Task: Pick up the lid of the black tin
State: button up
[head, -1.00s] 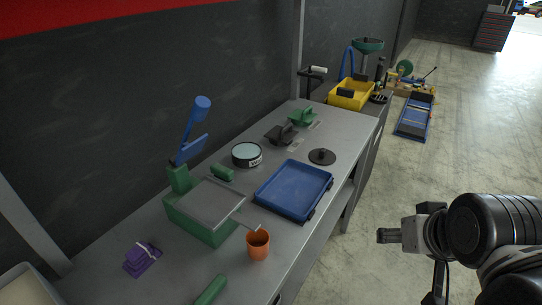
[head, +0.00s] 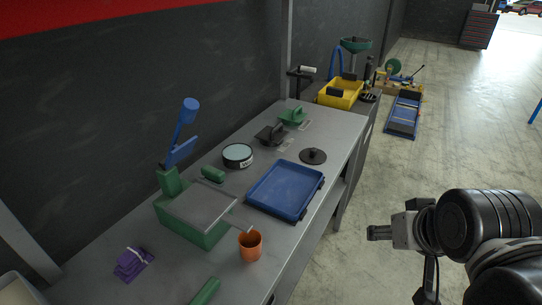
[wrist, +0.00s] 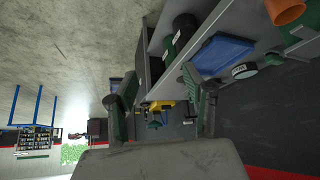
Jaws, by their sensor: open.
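A round black tin (head: 238,155) with a pale teal top face and a white label stands on the grey workbench. A flat black lid (head: 313,156) with a centre knob lies on the bench to its right, apart from the tin. In the wrist view a tin with a white label (wrist: 245,70) shows beside the blue tray; I cannot make out the lid there. My gripper (head: 378,232) hangs over the floor, to the right of the bench and away from the lid. Its two fingers (wrist: 155,88) are spread in the wrist view, with nothing between them.
A blue tray (head: 286,190) lies in front of the lid. A green box (head: 195,215), an orange cup (head: 250,246) and a purple item (head: 133,262) stand nearer. Black and green tools (head: 271,134) lie behind the tin.

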jog(key=w+a+r+n+g, duration=0.1)
jog(key=w+r+n+g, duration=0.15)
jog(key=w+r, duration=0.85)
jog(key=n+g+p, duration=0.2)
jog(key=n+g, duration=0.3)
jog(key=n, duration=0.5)
send_over(314, 149)
notch_tip(314, 149, down, 16)
jog(key=r, duration=0.1)
jog(key=f, duration=0.8)
jog(key=shift+w+a+f+p, duration=0.1)
jog(key=shift+a+f+p, duration=0.2)
jog(key=shift+d+f+p, duration=0.15)
jog(key=shift+f+p, duration=0.05)
jog(key=shift+f, duration=1.15)
jog(key=shift+d+f+p, duration=0.1)
jog(key=shift+f+p, duration=0.1)
jog(key=shift+f, duration=1.15)
jog(key=c, duration=1)
